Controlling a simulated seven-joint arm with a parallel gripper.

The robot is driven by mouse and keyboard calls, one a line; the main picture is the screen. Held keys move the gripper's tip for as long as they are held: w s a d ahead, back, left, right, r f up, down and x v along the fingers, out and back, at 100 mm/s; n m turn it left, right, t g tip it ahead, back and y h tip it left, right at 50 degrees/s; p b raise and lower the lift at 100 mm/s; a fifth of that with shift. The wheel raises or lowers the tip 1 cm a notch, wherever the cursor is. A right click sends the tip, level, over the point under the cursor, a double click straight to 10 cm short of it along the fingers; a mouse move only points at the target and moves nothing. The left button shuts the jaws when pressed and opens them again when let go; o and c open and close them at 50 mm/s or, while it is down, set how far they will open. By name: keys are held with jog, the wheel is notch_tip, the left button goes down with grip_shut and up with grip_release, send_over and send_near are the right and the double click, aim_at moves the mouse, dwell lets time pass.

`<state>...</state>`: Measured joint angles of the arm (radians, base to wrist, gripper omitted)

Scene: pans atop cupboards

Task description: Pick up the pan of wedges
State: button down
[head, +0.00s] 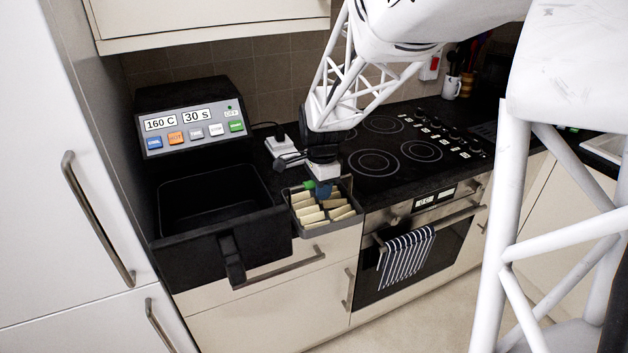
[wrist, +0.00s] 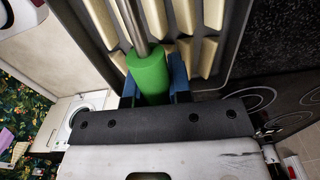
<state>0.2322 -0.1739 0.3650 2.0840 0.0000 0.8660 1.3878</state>
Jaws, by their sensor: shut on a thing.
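The dark pan (head: 335,229) holds several pale wedges (head: 312,214). It shows at the worktop's front edge in the head view, between the fryer and the hob, and its front overhangs the cupboard fronts. I cannot tell if it rests on the worktop or is lifted. My gripper (head: 319,190) reaches down over the pan's back side. In the wrist view its blue fingers sit on both sides of a green grip (wrist: 149,76) on a metal rod, shut on this pan handle. The pan (wrist: 237,40) and wedges (wrist: 213,14) fill the top of that view.
A black fryer (head: 190,130) with a control panel and an open, empty drawer (head: 205,245) stands left of the pan. The hob (head: 385,150) lies to the right, above an oven (head: 430,250) with a striped towel (head: 405,257). A small white-topped appliance (head: 283,147) stands behind the pan.

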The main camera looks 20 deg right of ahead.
jog(key=shift+s, duration=0.3)
jog(key=shift+w, duration=0.1)
dwell(0.5)
